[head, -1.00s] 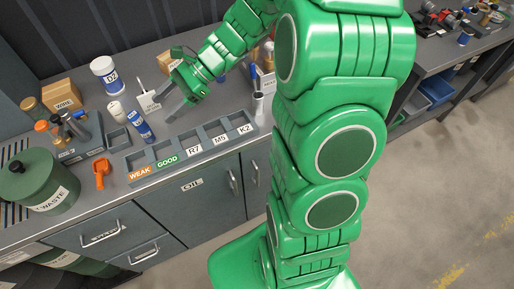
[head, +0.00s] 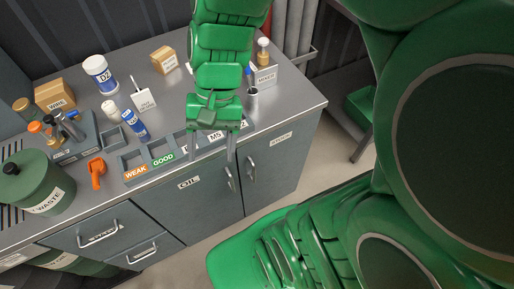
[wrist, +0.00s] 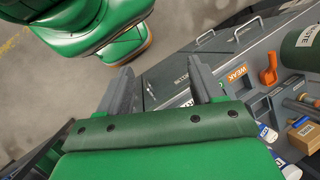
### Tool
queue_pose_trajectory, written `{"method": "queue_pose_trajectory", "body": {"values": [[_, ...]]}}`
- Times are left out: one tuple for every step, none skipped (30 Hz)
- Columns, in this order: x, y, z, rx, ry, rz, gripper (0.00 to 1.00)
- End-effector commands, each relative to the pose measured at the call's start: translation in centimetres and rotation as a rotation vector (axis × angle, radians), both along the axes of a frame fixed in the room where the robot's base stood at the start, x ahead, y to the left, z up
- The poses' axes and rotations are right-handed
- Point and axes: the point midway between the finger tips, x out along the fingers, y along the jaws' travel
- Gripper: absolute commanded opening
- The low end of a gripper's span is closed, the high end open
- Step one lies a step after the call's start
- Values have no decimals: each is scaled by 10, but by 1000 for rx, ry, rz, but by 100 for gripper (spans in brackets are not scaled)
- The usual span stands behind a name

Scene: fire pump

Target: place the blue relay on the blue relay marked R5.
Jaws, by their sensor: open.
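I cannot make out any blue relay, or a part marked R5, in either view. My gripper (head: 212,148) is open over the right part of a grey compartment tray (head: 133,160) at the bench's front edge, and I see nothing between its fingers. The tray's labels include WEAK, GOOD and M5; my gripper hides part of the row. In the wrist view my gripper (wrist: 160,68) has its two grey fingers spread apart, with the cabinet front and floor beyond them.
A blue-and-white bottle (head: 135,123), a white tub (head: 101,75), cardboard boxes (head: 55,95), an orange object (head: 97,172) and a green waste bin (head: 38,182) occupy the left. A grey cup (head: 252,97) stands right of my gripper. The bench's right front corner is clear.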

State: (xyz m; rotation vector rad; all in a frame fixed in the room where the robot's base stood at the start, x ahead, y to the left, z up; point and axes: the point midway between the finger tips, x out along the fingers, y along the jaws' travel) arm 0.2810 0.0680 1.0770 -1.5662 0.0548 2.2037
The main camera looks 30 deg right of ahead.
Motion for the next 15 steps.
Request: {"method": "queue_pose_trajectory", "body": {"values": [[-8, -6, 3, -27, -27, 42, 66], [-13, -10, 4, -44, -37, 66, 66], [-19, -16, 5, -66, -54, 99, 66], [-24, -20, 6, -83, -66, 124, 66], [-28, -25, 7, -99, -78, 148, 66], [-34, -31, 8, -122, -92, 180, 66], [-37, -35, 9, -137, -102, 201, 66], [-41, -39, 10, -154, -113, 222, 66], [-45, -45, 12, -175, -127, 249, 66], [-48, -49, 13, -188, -138, 266, 66], [-50, -53, 15, -202, -147, 282, 66], [-53, -57, 16, -216, -156, 301, 66], [-55, -60, 16, -225, -161, 314, 66], [-57, -62, 17, -234, -165, 325, 66], [-58, -64, 18, -243, -171, 336, 66]]}}
